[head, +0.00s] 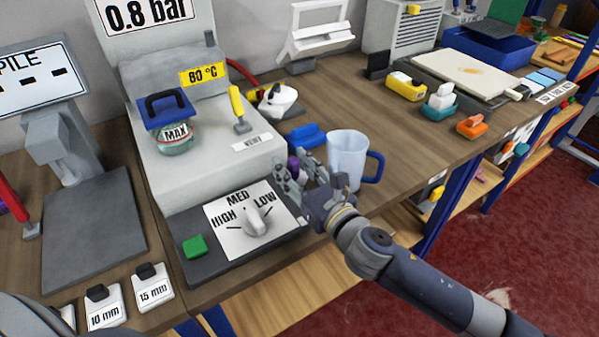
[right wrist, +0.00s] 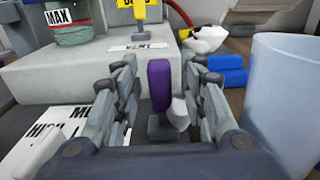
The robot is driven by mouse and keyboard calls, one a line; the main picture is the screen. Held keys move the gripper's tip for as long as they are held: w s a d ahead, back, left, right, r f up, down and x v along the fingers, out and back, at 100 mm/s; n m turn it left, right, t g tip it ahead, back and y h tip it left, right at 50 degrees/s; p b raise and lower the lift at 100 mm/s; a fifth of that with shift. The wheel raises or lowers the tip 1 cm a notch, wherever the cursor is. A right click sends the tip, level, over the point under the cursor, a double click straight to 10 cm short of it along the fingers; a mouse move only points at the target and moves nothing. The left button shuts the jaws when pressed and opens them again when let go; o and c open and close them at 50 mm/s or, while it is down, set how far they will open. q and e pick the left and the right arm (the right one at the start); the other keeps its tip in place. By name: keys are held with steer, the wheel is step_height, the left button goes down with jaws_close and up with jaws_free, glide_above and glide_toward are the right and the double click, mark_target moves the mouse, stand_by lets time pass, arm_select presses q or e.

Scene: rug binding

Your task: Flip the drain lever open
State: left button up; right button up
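A purple lever (right wrist: 160,86) on a small grey base stands beside the machine in the right wrist view. In the head view its purple handle (head: 293,167) is partly hidden by my right gripper (head: 303,172). In the right wrist view, the fingers of my right gripper (right wrist: 162,100) are spread on either side of the purple handle, with gaps visible. A yellow lever (head: 238,104) stands on the white machine above a small label. No readable label names the drain lever. My left gripper is not in view.
A blue block (head: 308,135) is behind. The wooden bench (head: 365,108) has free room beyond.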

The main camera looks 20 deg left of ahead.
steer(key=v, duration=1.2)
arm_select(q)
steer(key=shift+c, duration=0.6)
